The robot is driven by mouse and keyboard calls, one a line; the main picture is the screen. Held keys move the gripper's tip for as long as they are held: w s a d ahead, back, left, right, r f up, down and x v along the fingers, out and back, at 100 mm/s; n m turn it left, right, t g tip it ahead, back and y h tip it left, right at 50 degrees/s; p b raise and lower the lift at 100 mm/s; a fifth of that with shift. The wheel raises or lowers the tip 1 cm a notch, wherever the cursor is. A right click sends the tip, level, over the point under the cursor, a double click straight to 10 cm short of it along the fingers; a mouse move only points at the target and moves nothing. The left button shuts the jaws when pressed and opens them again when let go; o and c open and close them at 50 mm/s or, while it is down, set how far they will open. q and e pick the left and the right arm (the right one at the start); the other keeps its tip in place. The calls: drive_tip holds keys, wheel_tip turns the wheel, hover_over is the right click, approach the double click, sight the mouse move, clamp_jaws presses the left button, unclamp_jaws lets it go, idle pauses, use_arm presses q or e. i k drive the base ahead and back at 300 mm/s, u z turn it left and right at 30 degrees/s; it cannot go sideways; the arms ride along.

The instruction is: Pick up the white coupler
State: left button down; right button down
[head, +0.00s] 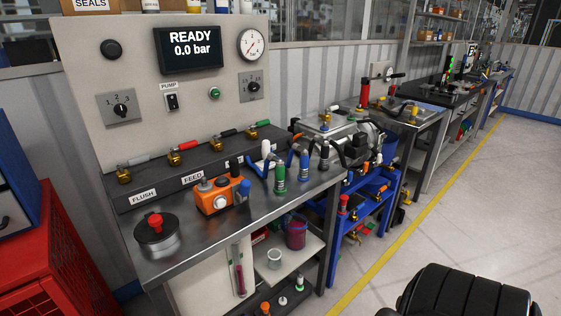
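The white coupler (265,157) stands on the steel bench top, at the left end of a row of couplers. Its upper part is white, and its lower part is partly hidden by the things around it. The green coupler (280,178) stands just in front and to the right of it. The blue coupler (304,166) and the black coupler (324,156) stand further right.
An orange pump unit (217,195) with a blue part stands left of the couplers. A dark pot with a red knob (157,236) sits at the bench's near left. The panel display (188,49) reads READY, 0.0 bar. Open floor (440,225) lies to the right.

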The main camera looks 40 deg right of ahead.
sight(300, 283)
drive_tip(key=z, duration=3.4)
drive_tip(key=i, duration=0.95)
drive_tip(key=u, duration=3.2)
